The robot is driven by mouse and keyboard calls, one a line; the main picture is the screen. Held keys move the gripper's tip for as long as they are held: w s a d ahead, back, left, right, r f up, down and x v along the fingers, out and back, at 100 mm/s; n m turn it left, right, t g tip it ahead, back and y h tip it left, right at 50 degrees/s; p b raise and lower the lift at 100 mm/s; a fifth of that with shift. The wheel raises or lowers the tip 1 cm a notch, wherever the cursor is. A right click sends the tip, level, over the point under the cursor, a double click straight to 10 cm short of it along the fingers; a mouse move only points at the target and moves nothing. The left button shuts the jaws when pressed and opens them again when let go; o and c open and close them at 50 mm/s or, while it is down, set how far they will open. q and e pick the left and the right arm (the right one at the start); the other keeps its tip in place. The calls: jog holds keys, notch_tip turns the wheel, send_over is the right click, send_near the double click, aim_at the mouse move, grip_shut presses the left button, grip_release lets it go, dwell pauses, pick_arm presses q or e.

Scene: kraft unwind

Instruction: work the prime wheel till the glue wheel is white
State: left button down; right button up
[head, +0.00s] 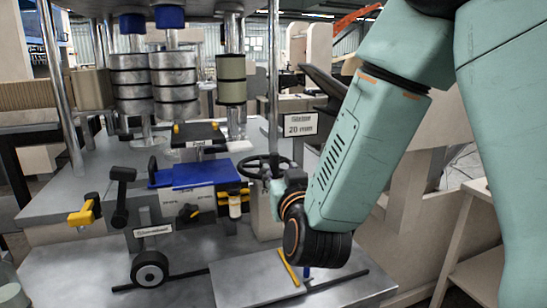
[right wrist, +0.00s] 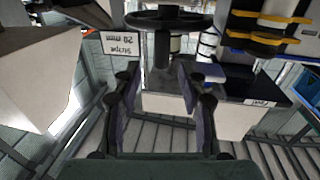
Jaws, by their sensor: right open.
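A black spoked handwheel, which looks like the prime wheel (head: 262,165), stands on a short post right of the blue plate. It also shows at the top of the right wrist view (right wrist: 172,19). My right gripper (head: 276,187) is beside and close to it, partly hidden by my arm. In the right wrist view its fingers (right wrist: 157,72) are apart and empty, with the handwheel beyond the tips. A dark-rimmed wheel with a pale hub (head: 150,268), possibly the glue wheel, sits low at the front left; its rim looks black. My left gripper is not in view.
A "20 mm" sign (head: 300,125) stands behind my right arm. Rollers on steel posts (head: 175,83) rise at the back. A yellow-handled lever (head: 85,212) projects at the left. A blue plate (head: 200,174) lies left of the handwheel.

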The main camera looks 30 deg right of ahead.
aim_at(275, 160)
jog(key=shift+w+a+r, duration=0.15)
jog(key=shift+r, duration=0.1)
jog(key=x, duration=0.6)
jog(key=shift+d+f, duration=0.2)
jog(key=shift+f, duration=0.05)
jog(key=shift+w+r, duration=0.1)
jog(key=shift+w, duration=0.1)
jog(key=shift+s+a+r, duration=0.1)
jog(key=shift+r, duration=0.15)
jog(key=shift+w+d+f, duration=0.15)
jog(key=shift+w+d, duration=0.05)
jog(key=shift+w+f, duration=0.1)
jog(key=shift+w, duration=0.05)
jog(key=shift+c, duration=1.2)
jog(key=shift+a, duration=0.15)
jog(key=c, duration=0.3)
grip_shut()
